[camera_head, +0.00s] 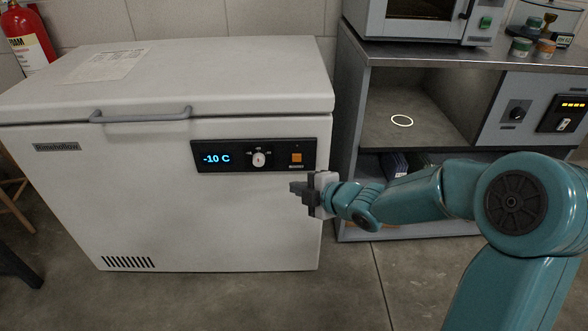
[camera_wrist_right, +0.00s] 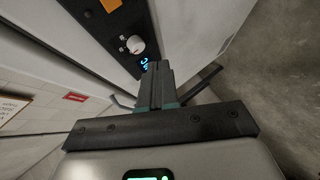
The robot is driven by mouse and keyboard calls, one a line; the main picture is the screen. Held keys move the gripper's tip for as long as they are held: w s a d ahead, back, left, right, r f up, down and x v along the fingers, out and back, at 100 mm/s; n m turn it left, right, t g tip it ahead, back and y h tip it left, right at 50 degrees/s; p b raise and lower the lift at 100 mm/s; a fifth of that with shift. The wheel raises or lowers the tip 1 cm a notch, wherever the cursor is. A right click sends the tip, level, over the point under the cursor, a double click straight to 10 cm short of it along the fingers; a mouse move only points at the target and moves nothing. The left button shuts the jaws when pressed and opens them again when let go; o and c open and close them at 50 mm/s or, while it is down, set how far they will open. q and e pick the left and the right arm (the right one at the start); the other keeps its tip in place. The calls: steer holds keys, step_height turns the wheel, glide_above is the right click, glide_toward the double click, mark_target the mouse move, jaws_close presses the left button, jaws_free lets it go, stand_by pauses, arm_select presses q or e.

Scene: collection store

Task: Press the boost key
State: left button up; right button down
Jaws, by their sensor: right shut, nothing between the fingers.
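The boost key (camera_head: 296,157) is a small orange square on the black control panel (camera_head: 215,168) of a white chest freezer (camera_head: 150,225). The panel also has a lit display reading -10 C and a round white knob (camera_head: 259,159). My right gripper (camera_head: 293,188) is shut and empty, in front of the freezer, just below the key in the head view. In the right wrist view its closed fingers (camera_wrist_right: 155,85) point toward the panel, with the knob (camera_wrist_right: 135,44) beyond them and the orange key (camera_wrist_right: 110,4) cut by the top edge. My left gripper is not in view.
The freezer lid is closed, with a grey handle (camera_head: 140,115) and a paper sheet (camera_head: 107,65) on it. A grey metal bench (camera_head: 470,55) stands at right, behind my right arm. A red extinguisher (camera_head: 28,40) is at far left. The floor in front is clear.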

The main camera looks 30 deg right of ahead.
mark_target(297, 158)
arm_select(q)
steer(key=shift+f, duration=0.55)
arm_select(e)
steer(key=shift+d+f, duration=0.3)
steer(key=shift+f, duration=0.25)
steer(key=shift+s, duration=0.1)
arm_select(q)
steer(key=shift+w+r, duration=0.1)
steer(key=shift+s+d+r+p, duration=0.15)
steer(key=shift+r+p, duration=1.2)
steer(key=shift+p, duration=0.05)
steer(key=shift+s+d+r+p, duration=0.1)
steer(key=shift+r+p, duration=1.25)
steer(key=shift+p, duration=0.05)
arm_select(e)
steer(key=shift+w+d, duration=0.75)
steer(key=shift+w, duration=0.5)
steer(key=shift+w+d, duration=0.8)
steer(key=shift+w, duration=0.5)
steer(key=shift+w+d, duration=0.75)
steer(key=shift+w, duration=0.5)
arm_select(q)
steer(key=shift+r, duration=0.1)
